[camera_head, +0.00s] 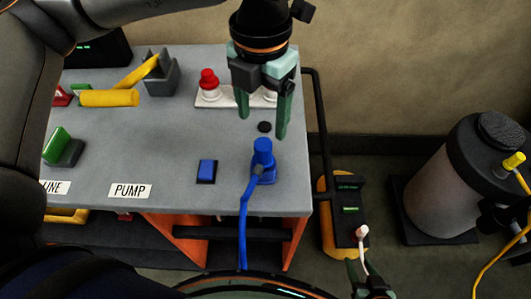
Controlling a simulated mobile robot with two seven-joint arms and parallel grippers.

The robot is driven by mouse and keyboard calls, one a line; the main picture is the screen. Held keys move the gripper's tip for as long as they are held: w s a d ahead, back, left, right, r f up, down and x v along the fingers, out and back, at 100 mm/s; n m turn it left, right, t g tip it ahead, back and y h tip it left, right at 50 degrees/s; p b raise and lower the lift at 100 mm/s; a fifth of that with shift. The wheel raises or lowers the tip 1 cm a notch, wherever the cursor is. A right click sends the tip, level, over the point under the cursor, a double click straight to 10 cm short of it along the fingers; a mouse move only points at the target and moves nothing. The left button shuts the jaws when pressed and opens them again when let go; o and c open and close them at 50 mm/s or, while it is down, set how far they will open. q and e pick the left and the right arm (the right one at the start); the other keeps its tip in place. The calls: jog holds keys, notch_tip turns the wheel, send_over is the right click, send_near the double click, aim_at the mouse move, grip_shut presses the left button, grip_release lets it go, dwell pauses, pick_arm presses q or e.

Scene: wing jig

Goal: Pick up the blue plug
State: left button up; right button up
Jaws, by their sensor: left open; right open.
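The blue plug (263,152) stands upright at a blue base near the front right of the grey bench top (150,185). Its blue cable hangs over the front edge. My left gripper (264,128) points down above and slightly behind the plug, with its green fingers apart and nothing between them. The fingers appear clear of the plug. My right gripper (367,280) is only partly in view at the bottom edge, right of the bench, with its fingers apart. A white-tipped piece (362,232) with a pale cable shows just above it.
A red plug (209,80) stands on a white base behind my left gripper. A blue switch (206,171), a yellow lever (110,98) and a green switch (58,146) are on the bench. A yellow device (343,215) and a grey tank (452,185) stand to the right.

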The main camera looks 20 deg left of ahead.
aim_at(263, 144)
pick_arm(q)
notch_tip(263, 144, down, 9)
jog(key=shift+w+p, duration=0.1)
jog(key=shift+p, duration=0.55)
jog(key=shift+c, duration=0.4)
grip_shut()
